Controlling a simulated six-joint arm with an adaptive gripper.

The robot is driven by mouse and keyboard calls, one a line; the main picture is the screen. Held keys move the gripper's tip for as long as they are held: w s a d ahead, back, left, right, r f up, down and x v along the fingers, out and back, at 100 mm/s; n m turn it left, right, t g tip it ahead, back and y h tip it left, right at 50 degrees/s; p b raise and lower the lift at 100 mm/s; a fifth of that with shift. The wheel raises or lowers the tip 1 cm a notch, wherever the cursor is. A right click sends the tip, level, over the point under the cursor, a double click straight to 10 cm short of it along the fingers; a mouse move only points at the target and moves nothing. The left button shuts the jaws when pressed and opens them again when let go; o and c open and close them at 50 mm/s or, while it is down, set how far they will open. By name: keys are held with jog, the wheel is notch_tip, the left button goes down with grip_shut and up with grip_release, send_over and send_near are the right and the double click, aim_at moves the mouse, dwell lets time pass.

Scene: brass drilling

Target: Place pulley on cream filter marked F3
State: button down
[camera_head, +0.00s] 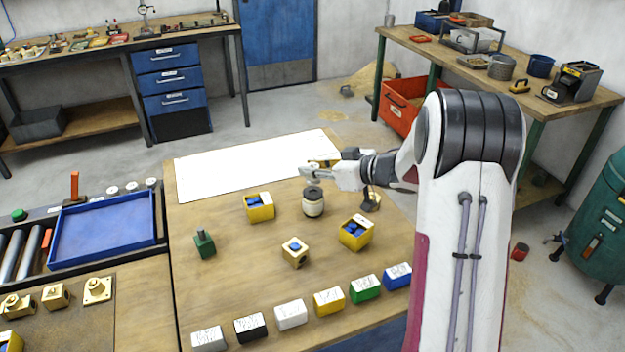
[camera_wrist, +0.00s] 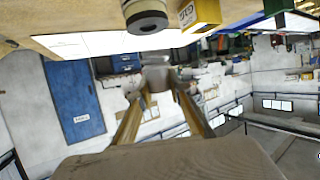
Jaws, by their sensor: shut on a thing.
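My gripper (camera_head: 318,166) is above the far part of the wooden table, its fingers pointing left. In the wrist view its two tan fingers (camera_wrist: 158,95) close on a small grey piece (camera_wrist: 156,74), which I take to be the pulley; its shape is blurred and partly hidden by the fingers. A cream cylinder with a black top, likely the cream filter (camera_head: 313,203), stands upright on the table, nearer the camera than the gripper. It also shows at the top of the wrist view (camera_wrist: 147,17), apart from the held piece. I cannot read any F3 mark.
Yellow bins with blue pieces (camera_head: 260,213) (camera_head: 356,240) flank the filter. A cream block with a blue top (camera_head: 295,253) and a green block (camera_head: 204,244) stand nearby. Several labelled coloured blocks (camera_head: 328,302) line the front. A bare white sheet (camera_head: 240,168) lies behind.

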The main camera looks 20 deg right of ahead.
aim_at(319, 179)
jog(key=shift+f, duration=0.1)
jog(key=shift+f, duration=1.75)
jog(key=shift+f, duration=0.1)
jog(key=c, duration=1.9)
grip_release()
jog(key=shift+s+d+r, duration=0.2)
jog(key=shift+s+r, duration=0.05)
jog(key=shift+s, duration=0.05)
jog(key=v, duration=1.1)
jog(key=shift+s, duration=0.15)
